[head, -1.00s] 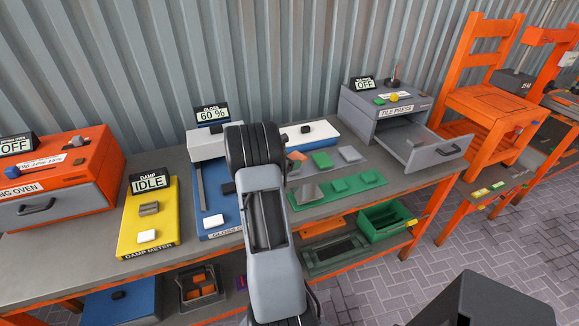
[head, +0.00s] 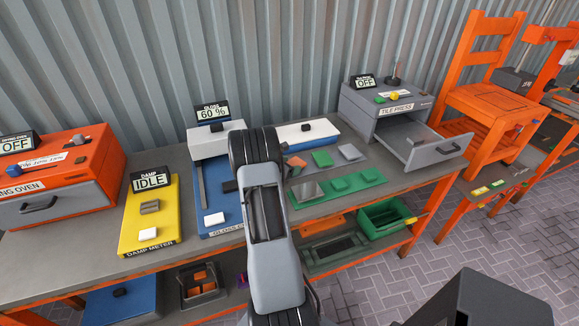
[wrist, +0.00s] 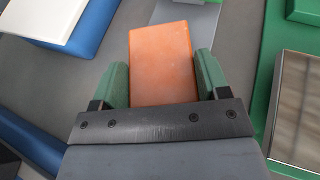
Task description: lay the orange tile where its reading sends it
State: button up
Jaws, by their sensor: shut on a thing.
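My gripper (wrist: 163,76) is shut on the orange tile (wrist: 161,60), held between two green finger pads in the wrist view. The tile's far end overlaps a grey strip (wrist: 187,12) in that view; I cannot tell whether it touches. In the head view my arm hides most of the gripper, and an orange corner (head: 297,162) shows beside it. The gloss meter display (head: 212,113) reads 60 %. A grey tile (head: 350,152) and a green tile (head: 322,159) lie on the grey strip. A green board (head: 368,178) in front bears green tiles and a shiny plate (head: 308,191).
A white-topped blue box (head: 307,131) stands behind the tile. The tile press (head: 385,108) has its drawer (head: 423,146) open and reads OFF. The yellow damp meter (head: 150,215) reads IDLE. The orange oven (head: 65,170) reads OFF. A green bin (head: 387,216) is below the bench.

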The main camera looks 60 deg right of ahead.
jog(key=o, duration=1)
jog(key=shift+r+p, duration=0.2)
jog(key=shift+p, duration=0.2)
jog(key=b+v, duration=0.1)
jog(key=v, duration=1)
jog(key=shift+a+r, duration=0.1)
jog(key=shift+a, duration=0.05)
jog(key=shift+w+a+r, duration=0.15)
jog(key=shift+a+r, duration=0.15)
jog(key=shift+a, duration=0.15)
jog(key=s+a+r+m+t+y, duration=0.2)
jog(key=s+a+r+m+y, duration=0.1)
jog(key=a, duration=0.9)
jog(key=s+a+r+m+t+y, duration=0.2)
jog(key=a+m, duration=0.5)
jog(key=a, duration=0.6)
jog(key=s+a+r+m+t+y, duration=0.3)
jog(key=a+y, duration=0.5)
jog(key=a, duration=0.5)
jog(key=shift+s+r+m, duration=0.25)
jog(key=shift+r+m, duration=0.3)
jog(key=shift+r, duration=0.1)
jog(key=shift+s+r+m, duration=0.2)
jog(key=shift+r+m, duration=0.35)
jog(key=shift+r, duration=0.1)
